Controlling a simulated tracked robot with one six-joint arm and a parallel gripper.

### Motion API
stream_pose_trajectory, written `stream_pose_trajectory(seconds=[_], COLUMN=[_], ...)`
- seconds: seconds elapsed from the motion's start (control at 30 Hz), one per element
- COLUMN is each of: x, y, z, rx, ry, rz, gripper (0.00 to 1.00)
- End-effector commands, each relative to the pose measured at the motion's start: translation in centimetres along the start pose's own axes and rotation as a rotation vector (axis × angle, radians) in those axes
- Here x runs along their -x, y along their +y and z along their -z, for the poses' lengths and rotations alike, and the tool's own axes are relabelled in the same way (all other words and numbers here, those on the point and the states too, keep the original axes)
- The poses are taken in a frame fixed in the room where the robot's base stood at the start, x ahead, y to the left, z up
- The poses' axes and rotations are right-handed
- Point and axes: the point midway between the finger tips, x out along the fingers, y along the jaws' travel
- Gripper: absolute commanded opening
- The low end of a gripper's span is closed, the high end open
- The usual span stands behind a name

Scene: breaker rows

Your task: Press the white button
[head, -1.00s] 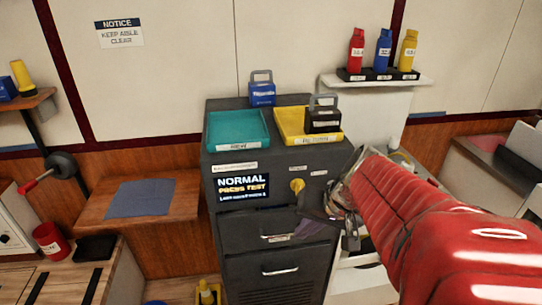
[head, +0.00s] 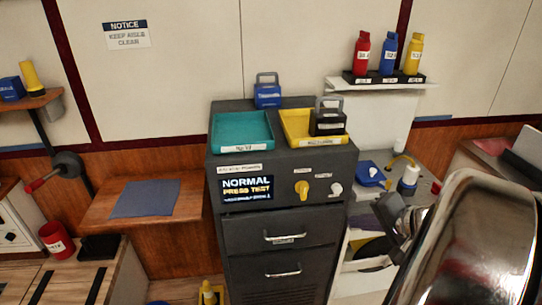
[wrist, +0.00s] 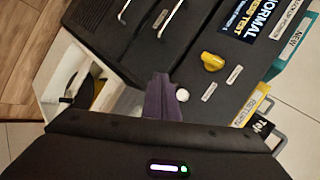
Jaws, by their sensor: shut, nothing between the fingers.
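The white button (head: 336,189) is a small round knob on the front of the dark grey cabinet, right of the yellow rotary knob (head: 302,189). Nothing covers it in the head view. In the wrist view the white button (wrist: 182,95) shows right beside the purple-grey fingers of my gripper (wrist: 162,98), which are shut and empty. In the head view my arm's end is right of the cabinet front, apart from the button.
The cabinet's screen (head: 246,188) reads NORMAL, PRESS TEST. A teal tray (head: 241,146) and a yellow tray (head: 318,141) lie on top, with a black padlock (head: 327,121) in the yellow one. A white side unit with a blue item (head: 371,173) stands right.

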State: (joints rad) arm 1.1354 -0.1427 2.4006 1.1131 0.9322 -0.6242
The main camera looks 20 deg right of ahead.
Motion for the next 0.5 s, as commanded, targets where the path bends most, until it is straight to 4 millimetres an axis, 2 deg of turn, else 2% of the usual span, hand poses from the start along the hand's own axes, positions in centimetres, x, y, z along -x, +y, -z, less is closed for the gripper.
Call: stream_pose_trajectory(seconds=[0.27,0.5], x=[-0.1,-1.1], y=[0.0,-0.7], z=[0.1,0.9], rx=[0.0,0.001], ry=[0.001,0.0], rz=[-0.001,-0.002], gripper=[0.0,0.0])
